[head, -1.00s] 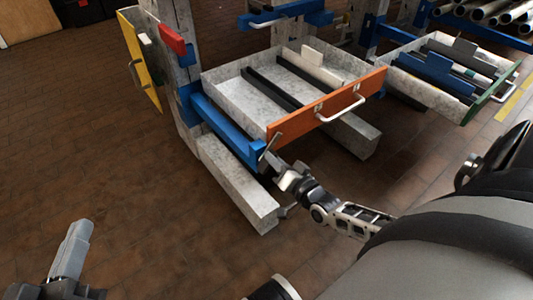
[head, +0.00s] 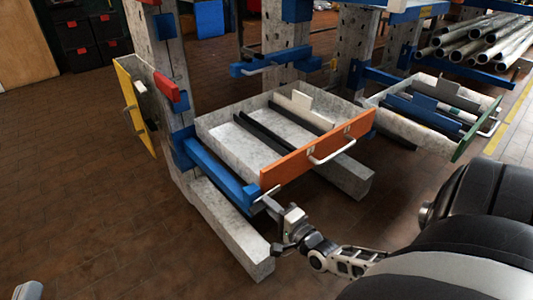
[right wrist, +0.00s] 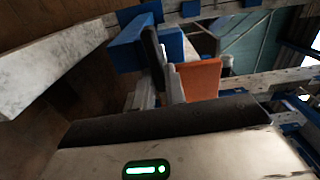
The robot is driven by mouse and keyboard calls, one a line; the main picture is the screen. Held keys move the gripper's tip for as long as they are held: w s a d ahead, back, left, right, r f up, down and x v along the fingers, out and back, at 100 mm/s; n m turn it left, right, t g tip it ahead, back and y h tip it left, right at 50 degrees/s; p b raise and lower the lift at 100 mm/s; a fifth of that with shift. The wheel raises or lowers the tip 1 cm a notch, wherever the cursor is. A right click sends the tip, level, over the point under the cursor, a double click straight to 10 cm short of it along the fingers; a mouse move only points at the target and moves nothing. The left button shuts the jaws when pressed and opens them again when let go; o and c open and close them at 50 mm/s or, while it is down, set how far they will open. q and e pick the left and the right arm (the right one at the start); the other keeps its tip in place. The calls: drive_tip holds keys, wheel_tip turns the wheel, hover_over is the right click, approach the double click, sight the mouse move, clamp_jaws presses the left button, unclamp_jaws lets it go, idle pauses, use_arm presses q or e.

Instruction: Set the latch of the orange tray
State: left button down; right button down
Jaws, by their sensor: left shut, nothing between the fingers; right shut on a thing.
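The orange tray (head: 290,167) is a grey metal drawer with an orange front and a white bar handle (head: 331,152). Its front also shows in the right wrist view (right wrist: 199,78). A small grey latch lever (head: 268,191) sits at the left end of the orange front, beside the end of the blue rail (head: 215,172). My right gripper (head: 272,204) is at this lever and shut on it; the fingers hide part of it. Only the tip of my left gripper (head: 28,290) shows at the bottom left, shut, empty and away from the tray.
A yellow-fronted tray (head: 136,108) stands on the left side of the rack post. A green-fronted tray (head: 476,129) is at the right, with pipes (head: 480,42) behind it. A concrete-grey rack foot (head: 232,228) runs below the blue rail. The floor at left is clear.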

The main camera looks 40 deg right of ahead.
use_arm(q)
drive_tip(key=shift+a+r, duration=0.1)
use_arm(e)
drive_tip(key=shift+f+m, duration=0.1)
drive_tip(key=shift+m, duration=0.3)
drive_tip(key=c, duration=1.4)
unclamp_jaws()
drive_tip(key=shift+c, duration=0.2)
drive_tip(key=shift+s, duration=0.15)
